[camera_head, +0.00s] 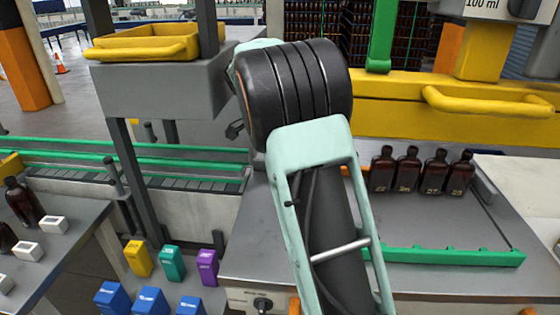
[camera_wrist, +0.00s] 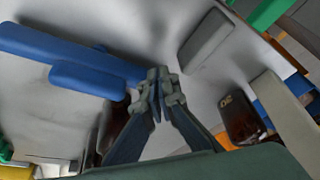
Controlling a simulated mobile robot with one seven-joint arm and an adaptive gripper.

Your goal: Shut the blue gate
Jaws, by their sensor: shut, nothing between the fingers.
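The blue gate (camera_wrist: 50,52) shows in the wrist view as a long blue bar at the upper left, with a shorter blue piece (camera_wrist: 88,82) along its lower side. It lies above a pale grey surface. My gripper (camera_wrist: 156,82) is shut and empty, its fingertips near the right end of the blue bar. I cannot tell whether they touch it. In the head view my arm hides the gripper, and I cannot see the gate there.
Amber bottles (camera_head: 408,172) stand in a row on the steel bench right of my arm, behind a green rail (camera_head: 440,256). In the wrist view one bottle (camera_wrist: 240,118) is right of the fingers and a grey block (camera_wrist: 206,40) above right. Coloured boxes (camera_head: 172,263) stand lower left.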

